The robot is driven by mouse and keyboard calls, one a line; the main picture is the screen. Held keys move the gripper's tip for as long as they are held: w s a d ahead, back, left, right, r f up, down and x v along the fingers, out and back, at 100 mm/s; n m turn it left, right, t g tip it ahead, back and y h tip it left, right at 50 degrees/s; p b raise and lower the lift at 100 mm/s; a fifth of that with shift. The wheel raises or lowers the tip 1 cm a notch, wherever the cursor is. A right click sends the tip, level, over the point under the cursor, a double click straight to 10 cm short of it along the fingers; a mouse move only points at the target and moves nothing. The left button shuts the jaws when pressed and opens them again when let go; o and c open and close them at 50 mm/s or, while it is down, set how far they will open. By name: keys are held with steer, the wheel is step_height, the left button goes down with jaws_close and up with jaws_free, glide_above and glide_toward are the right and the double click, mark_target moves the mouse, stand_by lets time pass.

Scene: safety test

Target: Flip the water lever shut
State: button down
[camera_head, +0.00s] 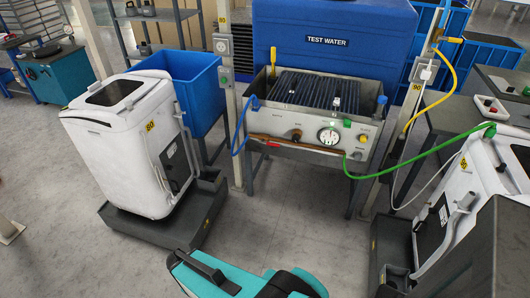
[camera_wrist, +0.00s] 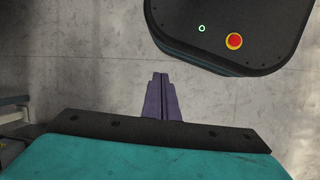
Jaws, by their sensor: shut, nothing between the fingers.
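A grey test bench (camera_head: 305,143) stands below a blue tank (camera_head: 300,38) marked TEST WATER. A yellow handle (camera_head: 272,60) stands upright at the bench's back left. A small red handle (camera_head: 272,144) lies along a brown pipe (camera_head: 300,143) on the bench front. A blue fitting (camera_head: 255,103) is at the bench's left end. I cannot tell for sure which is the water lever. My gripper (camera_wrist: 161,78) shows in the wrist view with purple fingers together and empty, above bare floor, away from the bench. Its fingers do not show in the head view.
A white appliance (camera_head: 130,150) on a dark base stands left of the bench, and another white appliance (camera_head: 470,190) at the right. A green hose (camera_head: 425,153) runs to the right one. Posts flank the bench. The floor (camera_head: 290,215) before the bench is clear.

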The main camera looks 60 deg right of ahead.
steer(key=w+d+f+n+t+h+b, duration=0.1)
steer(key=w+d+n+t+h+b, duration=0.15)
steer(key=w+d+b, duration=0.6)
steer(key=w+d+n+t+h+b, duration=0.1)
steer(key=w+d+n+h+b, duration=0.15)
steer(key=d, duration=1.05)
steer(key=w+d+f+n+t+h+b, duration=0.15)
steer(key=w+d+n+b, duration=0.35)
steer(key=d, duration=0.6)
steer(key=d+r+n+t+h+b, duration=0.1)
steer(key=d+r+n+h+b, duration=0.1)
steer(key=d, duration=0.7)
steer(key=d+r+n+t+h+b, duration=0.1)
steer(key=d+r+n+b, duration=0.3)
steer(key=d, duration=0.6)
steer(key=d+r+n+t+h+b, duration=0.1)
steer(key=d+r+n+h+b, duration=0.2)
steer(key=d+b, duration=0.5)
step_height(320, 180, up, 3)
steer(key=shift+d+f+h+b, duration=0.1)
steer(key=shift+d+h+b, duration=0.3)
steer(key=shift+d, duration=0.7)
steer(key=shift+d, duration=0.1)
steer(key=shift+b+x, duration=0.85)
steer(key=shift+x, duration=4.05)
steer(key=shift+a+r, duration=0.2)
steer(key=shift+r, duration=0.85)
steer(key=shift+a+r, duration=0.25)
steer(key=shift+r, duration=0.75)
